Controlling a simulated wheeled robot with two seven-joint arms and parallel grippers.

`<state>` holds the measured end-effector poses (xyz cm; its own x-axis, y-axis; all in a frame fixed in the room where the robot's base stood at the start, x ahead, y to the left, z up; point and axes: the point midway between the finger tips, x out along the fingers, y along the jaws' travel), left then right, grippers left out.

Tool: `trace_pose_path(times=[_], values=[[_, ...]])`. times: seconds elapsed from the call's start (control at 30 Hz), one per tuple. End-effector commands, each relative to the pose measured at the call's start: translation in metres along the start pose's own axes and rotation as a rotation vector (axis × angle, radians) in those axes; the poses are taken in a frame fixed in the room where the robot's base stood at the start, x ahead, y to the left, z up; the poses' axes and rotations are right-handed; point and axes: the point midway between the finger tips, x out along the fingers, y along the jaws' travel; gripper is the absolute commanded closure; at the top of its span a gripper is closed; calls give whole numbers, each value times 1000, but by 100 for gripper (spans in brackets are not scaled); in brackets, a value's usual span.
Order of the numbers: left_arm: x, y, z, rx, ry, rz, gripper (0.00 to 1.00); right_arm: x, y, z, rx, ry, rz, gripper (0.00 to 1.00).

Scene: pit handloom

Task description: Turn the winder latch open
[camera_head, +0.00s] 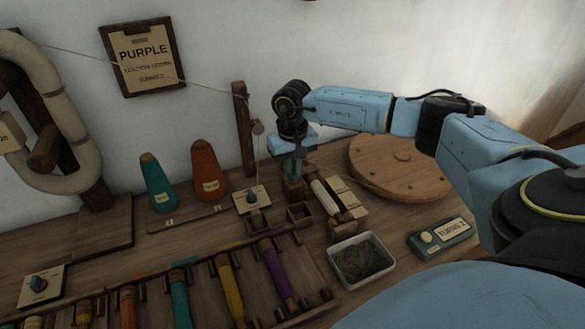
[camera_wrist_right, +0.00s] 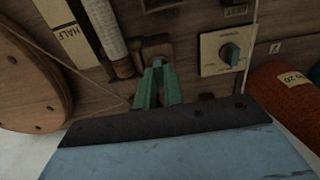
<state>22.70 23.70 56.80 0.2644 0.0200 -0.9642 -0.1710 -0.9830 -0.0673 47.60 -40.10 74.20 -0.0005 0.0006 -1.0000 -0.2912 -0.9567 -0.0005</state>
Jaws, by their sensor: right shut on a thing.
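The winder, with its pale yarn-wound roll (camera_head: 325,196), sits on the wooden bench right of my right gripper (camera_head: 293,181). The roll also shows in the right wrist view (camera_wrist_right: 109,30). My right gripper points down, and its green fingers (camera_wrist_right: 157,72) are shut on a small brown wooden piece (camera_wrist_right: 152,47) beside the roll's end. This piece looks like the winder latch; the fingers hide part of it, and its turn angle cannot be told. In the head view the gripper hides the latch. My left gripper is not in view.
A dial plate with a teal knob (camera_head: 252,197) lies left of my right gripper. An orange cone (camera_head: 206,167) and teal cone (camera_head: 155,182) stand further left. A round wooden wheel (camera_head: 400,170) lies right. A white tray (camera_head: 362,261) and rack of coloured spools (camera_head: 181,296) are nearer.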

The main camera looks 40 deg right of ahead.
Motion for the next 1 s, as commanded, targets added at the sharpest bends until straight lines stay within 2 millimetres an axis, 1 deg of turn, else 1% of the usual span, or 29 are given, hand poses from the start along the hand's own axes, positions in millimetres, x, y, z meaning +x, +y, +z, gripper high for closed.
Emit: trace_pose_path(times=[0.37, 0.4, 0.53, 0.83, 0.93, 0.97, 1.0], values=[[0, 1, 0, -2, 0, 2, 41, -1, 0, 0, -5, 2, 0, 100], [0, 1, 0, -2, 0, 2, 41, -1, 0, 0, -5, 2, 0, 85], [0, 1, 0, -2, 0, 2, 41, -1, 0, 0, -5, 1, 0, 68], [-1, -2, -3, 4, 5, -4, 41, -2, 0, 0, -4, 1, 0, 68], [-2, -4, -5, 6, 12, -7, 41, -9, 0, 0, -4, 2, -1, 68], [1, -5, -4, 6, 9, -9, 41, -13, 0, -1, -4, 3, -1, 68], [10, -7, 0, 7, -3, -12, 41, -19, 0, -1, -3, 4, -1, 68]])
